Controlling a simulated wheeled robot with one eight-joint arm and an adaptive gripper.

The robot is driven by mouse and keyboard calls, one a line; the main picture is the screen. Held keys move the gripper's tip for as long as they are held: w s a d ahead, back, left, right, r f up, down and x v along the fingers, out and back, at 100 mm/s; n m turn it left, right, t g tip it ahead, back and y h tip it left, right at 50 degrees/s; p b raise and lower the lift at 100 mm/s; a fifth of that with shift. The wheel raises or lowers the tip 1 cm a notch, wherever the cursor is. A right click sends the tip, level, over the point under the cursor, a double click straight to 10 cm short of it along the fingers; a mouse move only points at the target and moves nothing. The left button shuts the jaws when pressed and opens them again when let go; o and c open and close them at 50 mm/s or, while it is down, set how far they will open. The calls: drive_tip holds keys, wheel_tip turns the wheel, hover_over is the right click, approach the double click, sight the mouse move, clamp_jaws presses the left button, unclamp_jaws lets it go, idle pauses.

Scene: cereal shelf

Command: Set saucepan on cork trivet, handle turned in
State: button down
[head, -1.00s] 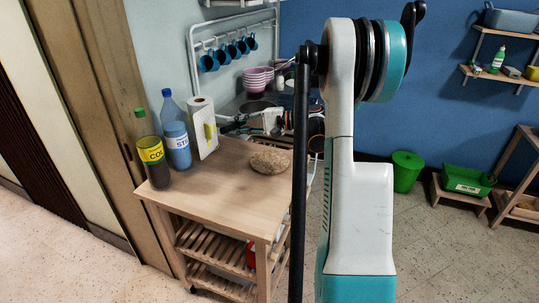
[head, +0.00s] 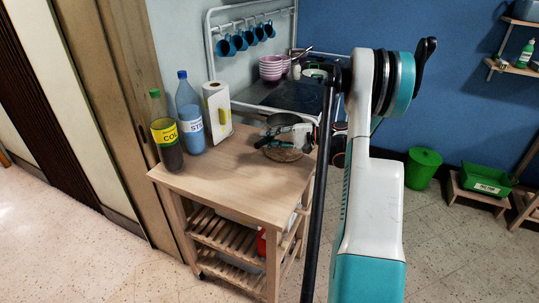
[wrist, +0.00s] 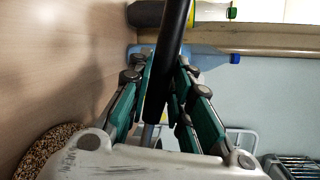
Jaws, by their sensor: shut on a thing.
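The round speckled cork trivet (head: 285,155) lies at the back right of the wooden trolley top. It also shows at the lower left of the wrist view (wrist: 45,150). My gripper (head: 285,137) is above the trivet. In the wrist view its fingers (wrist: 160,95) are shut on a black bar, the saucepan's handle (wrist: 172,40). The dark saucepan (head: 280,119) is small and partly covered by my gripper in the head view. Its bowl is not clear in the wrist view. I cannot tell whether the pan touches the trivet.
A cola bottle (head: 166,140), a blue bottle (head: 189,118) and a paper towel roll (head: 216,112) stand along the trolley's left back. The front of the trolley top (head: 230,190) is clear. Behind are a dark hob (head: 275,93), stacked pink bowls (head: 271,68) and hanging blue mugs (head: 240,41).

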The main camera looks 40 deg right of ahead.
drive_tip(key=shift+f+b, duration=0.7)
drive_tip(key=shift+f, duration=1.75)
drive_tip(key=shift+f, duration=0.15)
drive_tip(key=c, duration=1.4)
unclamp_jaws()
drive_tip(key=shift+c, duration=0.2)
drive_tip(key=p+v, duration=0.3)
drive_tip(key=v, duration=0.9)
